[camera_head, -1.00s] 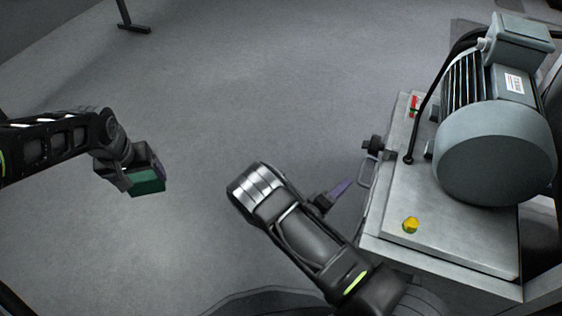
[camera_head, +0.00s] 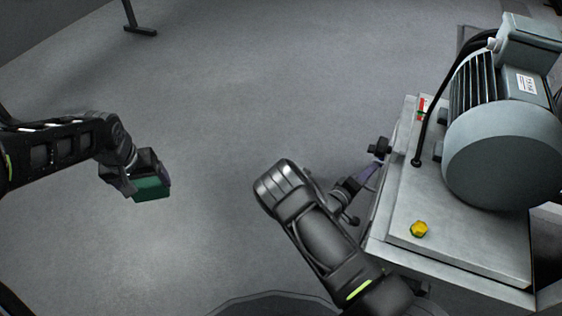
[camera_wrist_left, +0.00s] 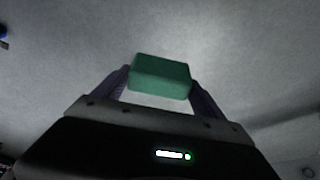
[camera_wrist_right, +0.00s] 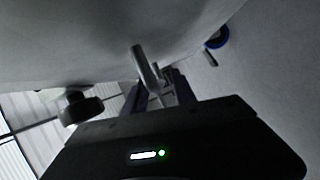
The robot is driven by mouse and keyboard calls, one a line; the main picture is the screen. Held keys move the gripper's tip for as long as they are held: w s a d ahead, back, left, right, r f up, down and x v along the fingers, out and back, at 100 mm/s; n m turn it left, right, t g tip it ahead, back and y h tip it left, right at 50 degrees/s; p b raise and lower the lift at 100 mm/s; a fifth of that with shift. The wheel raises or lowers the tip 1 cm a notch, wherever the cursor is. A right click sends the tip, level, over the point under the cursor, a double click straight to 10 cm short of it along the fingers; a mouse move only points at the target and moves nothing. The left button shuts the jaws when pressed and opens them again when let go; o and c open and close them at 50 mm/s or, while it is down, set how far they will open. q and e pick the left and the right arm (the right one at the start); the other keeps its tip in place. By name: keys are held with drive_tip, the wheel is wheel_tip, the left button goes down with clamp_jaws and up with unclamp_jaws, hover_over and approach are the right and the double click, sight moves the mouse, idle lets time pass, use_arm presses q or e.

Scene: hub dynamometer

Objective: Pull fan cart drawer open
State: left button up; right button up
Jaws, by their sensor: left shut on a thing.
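The fan cart (camera_head: 392,215) is a grey metal cart at the right of the head view, with a large grey motor (camera_head: 500,140) on top. A metal bar handle (camera_wrist_right: 146,68) on its side shows in the right wrist view. My right gripper (camera_head: 378,170) is at this handle; in its wrist view (camera_wrist_right: 158,90) the fingers stand on either side of the handle's lower end. Whether they are closed on it I cannot tell. My left gripper (camera_head: 150,180) is shut on a green block (camera_wrist_left: 160,77), held over the floor, away from the cart.
A black knob (camera_head: 379,147) sticks out from the cart's side, close to my right gripper. The floor (camera_head: 240,90) left of the cart is clear.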

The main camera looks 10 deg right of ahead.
drive_tip(key=shift+w+d, duration=0.25)
drive_tip(key=shift+d, duration=0.2)
clamp_jaws()
idle(1.2)
